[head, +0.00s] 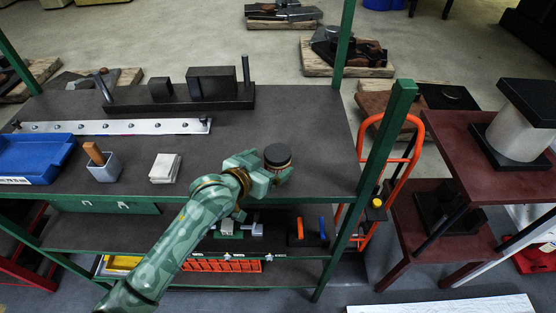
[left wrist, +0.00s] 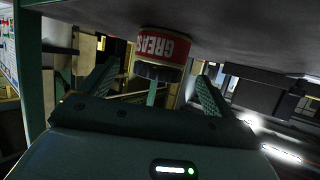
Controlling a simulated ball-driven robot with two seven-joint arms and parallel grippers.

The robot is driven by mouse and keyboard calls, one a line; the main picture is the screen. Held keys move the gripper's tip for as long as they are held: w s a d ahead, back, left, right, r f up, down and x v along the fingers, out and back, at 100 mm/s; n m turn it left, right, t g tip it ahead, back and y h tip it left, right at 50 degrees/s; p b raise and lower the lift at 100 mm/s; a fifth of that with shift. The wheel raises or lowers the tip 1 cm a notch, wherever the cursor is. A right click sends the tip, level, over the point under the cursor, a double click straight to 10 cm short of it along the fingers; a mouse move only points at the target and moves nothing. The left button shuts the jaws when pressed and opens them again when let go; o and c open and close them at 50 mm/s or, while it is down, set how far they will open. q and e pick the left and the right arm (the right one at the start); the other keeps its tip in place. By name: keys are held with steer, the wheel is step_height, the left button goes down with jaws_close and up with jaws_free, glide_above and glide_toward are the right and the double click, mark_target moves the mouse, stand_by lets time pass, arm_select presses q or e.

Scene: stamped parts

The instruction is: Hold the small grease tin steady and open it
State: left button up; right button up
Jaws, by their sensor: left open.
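The small grease tin (head: 277,154) stands upright near the front right corner of the grey bench top, its dark round lid uppermost. In the left wrist view the tin (left wrist: 163,48) appears upside down, with a red and cream label reading "GREAS" and the dark lid towards me. My left gripper (head: 272,173) is right at the tin, at the end of my green arm. In the left wrist view its two fingers (left wrist: 156,78) are spread apart, one on each side of the tin. I cannot tell whether either finger touches it. My right gripper is not in view.
A white stack of pads (head: 165,168), a grey cup with a wooden handle (head: 104,166) and a blue tray (head: 35,156) lie left on the bench. A dark block fixture (head: 180,96) stands at the back. A green post (head: 388,137) rises right of the tin.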

arm_select(q)
steer(key=shift+f+x, duration=0.1)
steer(key=shift+x, duration=1.25)
steer(key=shift+f+x, duration=0.15)
steer(key=shift+x, duration=1.25)
steer(key=shift+s+a, duration=0.15)
steer(key=shift+s, duration=0.05)
steer(key=c, duration=1.2)
